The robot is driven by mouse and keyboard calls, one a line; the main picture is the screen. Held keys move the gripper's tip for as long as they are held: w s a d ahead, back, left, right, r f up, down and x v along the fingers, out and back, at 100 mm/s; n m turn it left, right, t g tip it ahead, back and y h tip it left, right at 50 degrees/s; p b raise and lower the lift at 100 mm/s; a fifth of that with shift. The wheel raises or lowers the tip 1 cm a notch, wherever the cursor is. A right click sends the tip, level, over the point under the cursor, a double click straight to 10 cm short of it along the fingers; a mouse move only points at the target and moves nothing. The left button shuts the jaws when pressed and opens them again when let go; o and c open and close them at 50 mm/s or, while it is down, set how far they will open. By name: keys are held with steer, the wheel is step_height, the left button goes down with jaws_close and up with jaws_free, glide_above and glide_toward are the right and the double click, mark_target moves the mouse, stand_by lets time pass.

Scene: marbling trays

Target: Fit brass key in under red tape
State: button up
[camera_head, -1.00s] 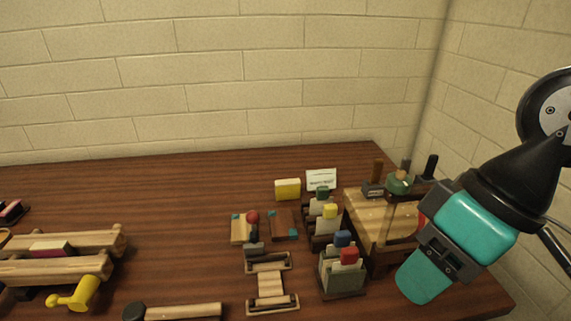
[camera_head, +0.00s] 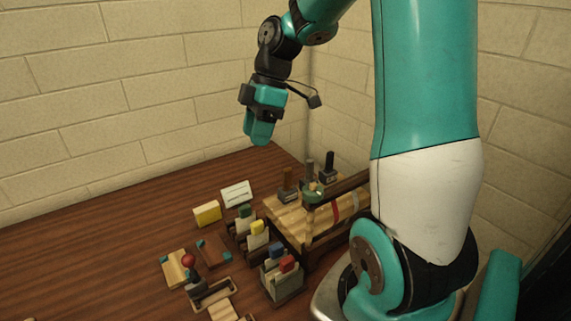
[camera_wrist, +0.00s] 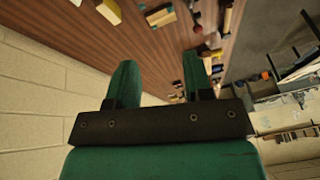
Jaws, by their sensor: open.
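A red tape band (camera_head: 336,211) wraps the long dark bar beside the wooden bench (camera_head: 291,217) in the head view. A pale band (camera_head: 355,201) sits further right on the same bar. I cannot make out a brass key in either view. My gripper (camera_head: 259,138) is raised well above the table's back edge, fingers pointing down, left of the red band and apart from everything. In the wrist view its two green fingers are spread, with nothing between them (camera_wrist: 158,68).
A rack with coloured tabs (camera_head: 283,279) stands before the bench, and dark-handled tools (camera_head: 327,168) stand on the bench. Brick walls (camera_head: 130,80) close the corner. Bare table (camera_head: 90,235) lies left.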

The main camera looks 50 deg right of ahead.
steer(key=n+p, duration=0.2)
glide_toward(284, 182)
steer(key=f+p, duration=0.1)
steer(key=a+f+p, duration=0.1)
steer(key=shift+w+f+t+p, duration=0.25)
steer(key=shift+f+t+p, duration=0.05)
steer(key=shift+p, duration=0.05)
steer(key=p+x, duration=0.2)
steer(key=x, duration=0.3)
steer(key=shift+s+a+f+p, duration=0.1)
steer(key=shift+s+f+p, duration=0.1)
steer(key=shift+s+p, duration=0.2)
steer(key=shift+w+a+f, duration=0.1)
steer(key=shift+f, duration=0.3)
steer(key=shift+c, duration=0.5)
jaws_close()
